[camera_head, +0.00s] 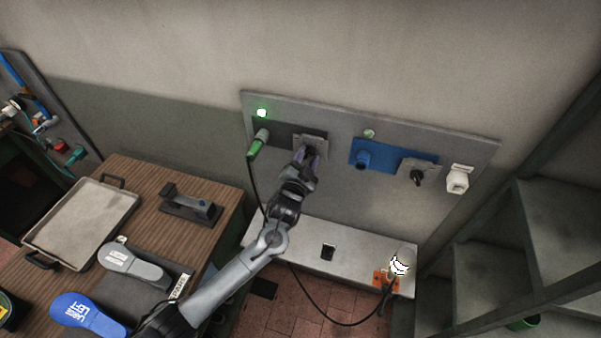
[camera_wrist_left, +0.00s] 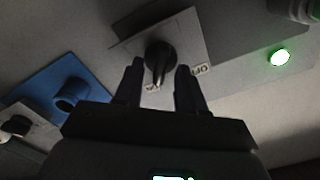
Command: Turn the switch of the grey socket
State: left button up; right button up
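The grey socket (camera_head: 267,130) is on the wall panel at the left, with a green plug (camera_head: 258,143) in it. A green light (camera_head: 262,113) above it is lit; it also shows in the left wrist view (camera_wrist_left: 280,57). Its switch, a black knob (camera_wrist_left: 160,58) on a light grey plate, points down toward a small label, probably "ON"; an "OFF" label is to its right. My left gripper (camera_head: 309,156) is at this switch and hides its knob in the head view. In the wrist view its open fingers (camera_wrist_left: 161,86) stand either side of the knob with visible gaps.
A blue socket (camera_head: 378,155) with its own black switch (camera_head: 416,176) and an unlit lamp (camera_head: 369,133) are to the right. A white fitting (camera_head: 457,179) is at the panel's right. A ledge (camera_head: 300,248) is below; a wooden table (camera_head: 150,240) is at left.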

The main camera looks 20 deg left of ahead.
pick_arm(q)
jog(key=s+b, duration=0.1)
jog(key=s, duration=0.9)
jog(key=shift+d+b, duration=0.3)
jog(key=shift+f, duration=0.1)
jog(key=s+f+n+g+p, duration=0.1)
jog(key=s+f+g+p, duration=0.2)
jog(key=s, duration=0.4)
jog(key=s+f+n+g+p, duration=0.1)
jog(key=s+f+g+p, duration=0.15)
jog(key=s+f, duration=0.35)
jog(key=s+a+r+n+g+p, duration=0.1)
jog(key=s+g, duration=0.3)
jog(key=s, duration=0.6)
jog(key=s+a+r+n+g+h+p, duration=0.1)
jog(key=s+r+g, duration=0.2)
jog(key=s, duration=0.8)
jog(key=shift+r+g+p, duration=0.25)
jog(key=shift+g+p, duration=0.05)
jog(key=shift+g, duration=0.55)
